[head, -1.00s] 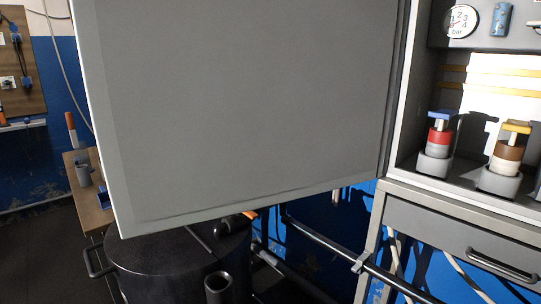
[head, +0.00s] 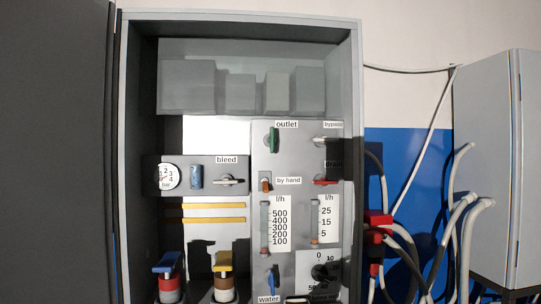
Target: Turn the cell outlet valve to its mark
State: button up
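The valve labelled "outlet" has a green handle (head: 272,139). It sits near the top left of the grey panel (head: 261,175) inside the open cabinet in the head view. The handle stands roughly upright, just below its label. Its mark is too small to make out. My gripper does not show in the view.
Beside it are a pale bypass handle (head: 325,139) and a red handle (head: 326,181). An orange "by hand" switch (head: 265,184) and two flow gauges are below, with a blue water handle (head: 272,279). The cabinet door (head: 58,150) stands open at left.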

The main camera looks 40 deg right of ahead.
aim_at(272, 140)
jog(key=k+j+z, duration=0.1)
jog(key=z, duration=1.15)
